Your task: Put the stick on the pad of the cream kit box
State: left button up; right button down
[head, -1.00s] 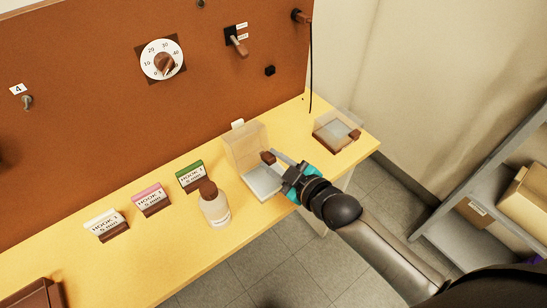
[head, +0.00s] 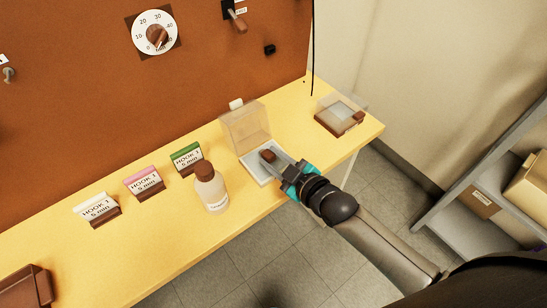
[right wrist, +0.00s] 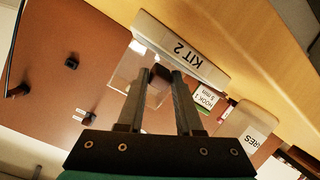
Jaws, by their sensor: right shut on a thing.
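The cream kit box (head: 264,178) stands open on the yellow bench, its clear lid (head: 244,127) tilted up at the back. In the right wrist view its front carries a "KIT 2" label (right wrist: 182,48). My right gripper (head: 276,159) reaches over the box's front right edge, shut on a small dark brown piece, the stick (head: 268,155). The stick also shows between the fingertips in the right wrist view (right wrist: 159,83). It is over the tray; contact with the pad cannot be told. The fingers and stick hide part of the pad. My left gripper is out of view.
A cream bottle with brown cap (head: 210,190) stands close left of the box. Green (head: 186,157), pink (head: 144,183) and white (head: 98,210) label holders stand farther left. A brown-based box with clear lid (head: 340,117) is at right. Free bench lies in front.

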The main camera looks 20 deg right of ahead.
jog(key=c, duration=0.5)
grip_release()
jog(key=shift+c, duration=0.4)
jog(key=s+r+p, duration=0.1)
jog(key=p, duration=0.1)
jog(key=s+d+r+p, duration=0.1)
jog(key=p, duration=0.1)
jog(key=shift+s+r, duration=0.35)
jog(key=s+r+p, duration=0.1)
jog(key=s+d+r+p, duration=0.1)
jog(key=p, duration=0.1)
jog(key=shift+s+r, duration=0.1)
jog(key=shift+s, duration=0.2)
jog(key=p+v, duration=0.2)
jog(key=v, duration=1.3)
